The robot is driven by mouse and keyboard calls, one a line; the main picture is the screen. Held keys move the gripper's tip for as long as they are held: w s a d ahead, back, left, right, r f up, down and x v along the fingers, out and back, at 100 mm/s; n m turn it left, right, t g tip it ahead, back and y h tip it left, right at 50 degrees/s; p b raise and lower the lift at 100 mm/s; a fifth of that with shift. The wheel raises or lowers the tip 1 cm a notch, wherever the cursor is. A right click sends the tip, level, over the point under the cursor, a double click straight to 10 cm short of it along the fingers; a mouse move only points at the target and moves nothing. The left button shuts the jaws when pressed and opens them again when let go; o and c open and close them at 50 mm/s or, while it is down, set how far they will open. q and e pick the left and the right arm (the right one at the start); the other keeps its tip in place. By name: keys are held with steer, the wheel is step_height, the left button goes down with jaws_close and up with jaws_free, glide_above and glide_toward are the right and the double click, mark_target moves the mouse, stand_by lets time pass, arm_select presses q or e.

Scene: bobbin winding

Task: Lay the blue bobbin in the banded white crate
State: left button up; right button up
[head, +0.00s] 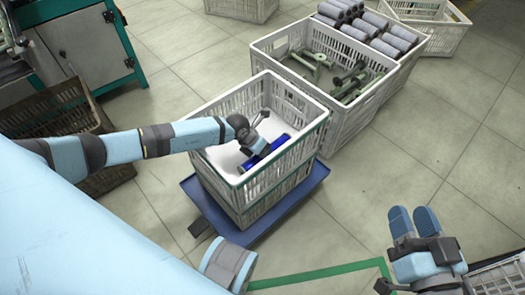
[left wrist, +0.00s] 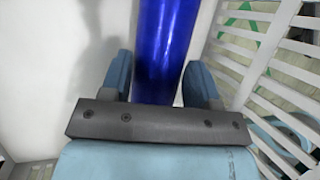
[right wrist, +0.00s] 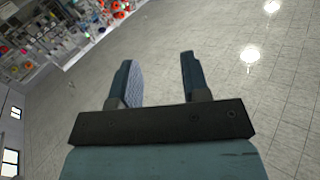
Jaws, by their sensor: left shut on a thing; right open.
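The blue bobbin (head: 279,143) is inside the white crate (head: 283,172) at the middle of the head view, near its right side wall. My left gripper (head: 257,148) reaches down into this crate and is shut on the bobbin. In the left wrist view the bobbin (left wrist: 167,40) lies between the two fingers, above or on the crate's white floor (left wrist: 65,70); I cannot tell whether it touches.
The crate stands on a blue dolly (head: 312,186). A brown crate (head: 104,182) stands at left, beside a green machine (head: 90,40).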

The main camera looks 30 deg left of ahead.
arm_select(q)
steer(key=o, duration=1.1)
steer(key=shift+c, duration=0.2)
steer(key=p+v, duration=0.5)
steer(key=v, duration=0.7)
arm_select(e)
step_height(320, 180, up, 8)
steer(key=t, duration=0.3)
steer(key=shift+s+d+f+m, duration=0.2)
steer(key=shift+d+m, duration=0.1)
steer(key=shift+m, duration=0.1)
